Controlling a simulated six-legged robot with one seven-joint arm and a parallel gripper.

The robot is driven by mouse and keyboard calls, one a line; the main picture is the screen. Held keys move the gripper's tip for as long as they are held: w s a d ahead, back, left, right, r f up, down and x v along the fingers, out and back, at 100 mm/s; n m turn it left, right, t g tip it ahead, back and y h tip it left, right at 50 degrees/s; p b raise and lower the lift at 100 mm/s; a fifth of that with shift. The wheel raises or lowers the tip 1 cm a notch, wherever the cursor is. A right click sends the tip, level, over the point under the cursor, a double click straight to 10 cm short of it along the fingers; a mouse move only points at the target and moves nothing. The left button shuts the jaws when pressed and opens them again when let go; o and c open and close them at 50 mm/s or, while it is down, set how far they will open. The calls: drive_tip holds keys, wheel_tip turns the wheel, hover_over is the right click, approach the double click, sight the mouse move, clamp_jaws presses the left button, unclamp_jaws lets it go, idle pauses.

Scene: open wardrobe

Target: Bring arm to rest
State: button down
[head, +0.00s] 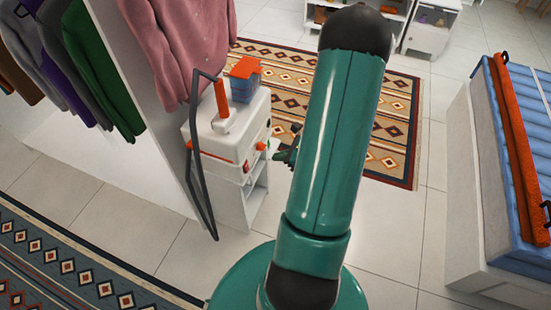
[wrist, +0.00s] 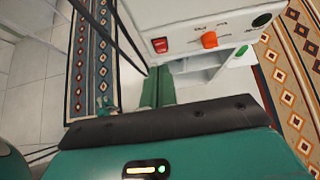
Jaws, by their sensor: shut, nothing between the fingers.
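My teal arm rises through the middle of the head view and hides part of the floor and rug behind it. My gripper (head: 287,155) shows only in part, as a small green and dark shape left of the arm link, beside the white appliance (head: 228,135). In the wrist view my gripper's green fingers (wrist: 158,78) are together, with nothing seen between them. They are close to the lower edge of the appliance's front panel (wrist: 205,30), which has a red switch and an orange knob. I cannot tell whether they touch it.
A white shelf stand (head: 242,200) holds the appliance, beside a black bar frame (head: 197,160). Clothes (head: 95,65) hang in the wardrobe at left. A bed-like block with a blue cover (head: 515,150) stands right. Patterned rugs (head: 400,130) lie on the tiles. Front right floor is clear.

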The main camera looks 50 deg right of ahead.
idle(0.5)
drive_tip(key=w+a+r+n+g+y, duration=0.1)
drive_tip(key=w+a+r+n+g, duration=0.2)
drive_tip(key=a+r+n, duration=0.55)
drive_tip(key=w+a+r+n+g+y, duration=0.1)
drive_tip(key=w+a+r+n+g, duration=0.1)
drive_tip(key=a+r+n, duration=0.65)
drive_tip(key=s+a+r+n+h, duration=0.2)
drive_tip(key=s+a+r+n, duration=0.2)
drive_tip(key=a+r+n, duration=0.3)
drive_tip(key=s+a+r+n+h, duration=0.3)
drive_tip(key=s+a+r+n, duration=0.2)
drive_tip(key=a+r+n, duration=0.2)
drive_tip(key=shift+r+n+t+h, duration=0.3)
drive_tip(key=shift+r+n+t, duration=0.15)
drive_tip(key=shift+r, duration=0.55)
drive_tip(key=shift+s, duration=0.15)
